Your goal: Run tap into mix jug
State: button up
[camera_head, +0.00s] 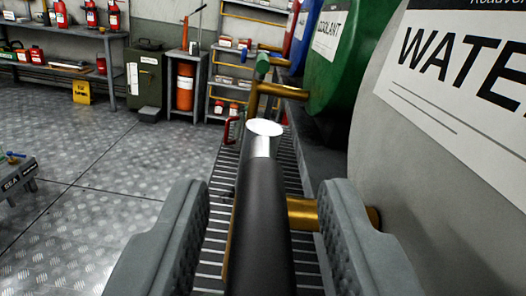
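My gripper (264,190) is open, its two grey padded fingers wide apart at the bottom. A dark cylinder (258,225) with a shiny metal end and white face lies between them, with gaps on both sides; I cannot tell what it belongs to. The brass tap (304,213) of the grey water drum (372,120) runs in from the right. The right finger covers part of it, and the cylinder hides its outer end. A small red-handled container (232,129) stands beyond; I cannot tell whether it is the mix jug.
A green coolant drum (345,70) with a green-handled brass tap (276,90) stands beyond, then more drums. A slatted grate (215,215) runs below the taps. Shelves (118,60), an olive bin (146,78) and a yellow sign (82,92) stand at the back. The left floor is mostly clear.

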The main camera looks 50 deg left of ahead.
aim_at(250, 147)
jog(key=shift+w+a, duration=0.3)
jog(key=shift+a, duration=0.15)
grip_shut()
jog(key=shift+s+a+r+m+t+h, duration=0.1)
jog(key=shift+s+a+m+t+h, duration=0.2)
jog(key=shift+m+t+h, duration=0.6)
jog(key=shift+s+a+f+m+t+h, duration=0.1)
jog(key=shift+s+a+m+t+h, duration=0.2)
jog(key=shift+m+t+h, duration=0.55)
jog(key=shift+s+a+r+m+t+h, duration=0.1)
jog(key=shift+s+a+m+t+h, duration=0.2)
jog(key=shift+m+t+h, duration=0.6)
jog(key=shift+n, duration=0.25)
